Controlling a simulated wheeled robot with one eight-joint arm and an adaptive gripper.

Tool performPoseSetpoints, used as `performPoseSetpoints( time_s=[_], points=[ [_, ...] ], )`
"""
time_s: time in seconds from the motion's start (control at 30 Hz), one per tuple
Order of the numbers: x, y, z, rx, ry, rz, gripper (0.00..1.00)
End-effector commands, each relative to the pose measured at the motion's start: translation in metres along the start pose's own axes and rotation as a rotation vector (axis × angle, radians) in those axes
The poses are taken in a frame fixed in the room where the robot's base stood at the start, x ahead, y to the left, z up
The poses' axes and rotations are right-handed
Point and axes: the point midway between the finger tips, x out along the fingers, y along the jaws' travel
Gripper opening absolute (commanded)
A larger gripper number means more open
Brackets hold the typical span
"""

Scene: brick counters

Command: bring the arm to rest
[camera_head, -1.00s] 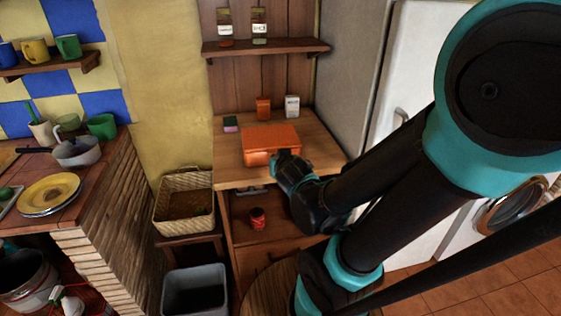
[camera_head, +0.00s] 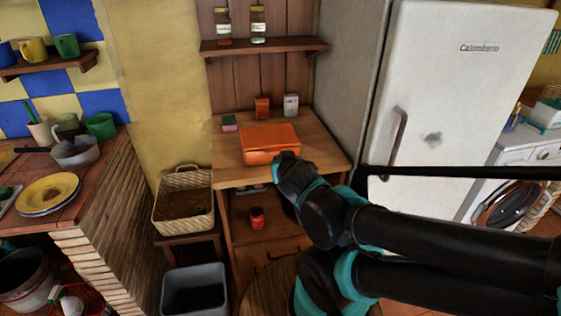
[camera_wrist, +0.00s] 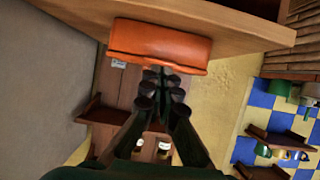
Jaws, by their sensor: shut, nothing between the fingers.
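My arm reaches in from the right in the head view, its black and teal links stretched low across the picture. Its wrist end is near the front edge of the wooden counter (camera_head: 315,160), by an orange box (camera_head: 270,141). The fingers are hidden in the head view. In the wrist view my gripper (camera_wrist: 164,76) is shut and empty, with the dark fingers close together. The orange box (camera_wrist: 160,43) shows just beyond the fingertips in that view. I cannot tell whether they touch it.
A white fridge (camera_head: 455,90) stands right of the counter. A wicker basket (camera_head: 184,213) and grey bin (camera_head: 195,290) stand to the left. A red can (camera_head: 257,217) is on the shelf below. A wall shelf (camera_head: 265,47) holds two jars.

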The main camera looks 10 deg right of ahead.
Motion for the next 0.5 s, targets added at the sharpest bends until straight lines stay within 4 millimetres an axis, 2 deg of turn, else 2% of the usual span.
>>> performPoseSetpoints(
  time_s=[0.37, 0.5],
  points=[
    [-0.010, 0.002, 0.002, 0.000, -0.007, 0.006, 0.00],
    [-0.003, 0.020, 0.019, 0.001, -0.099, 0.065, 0.00]
  ],
)
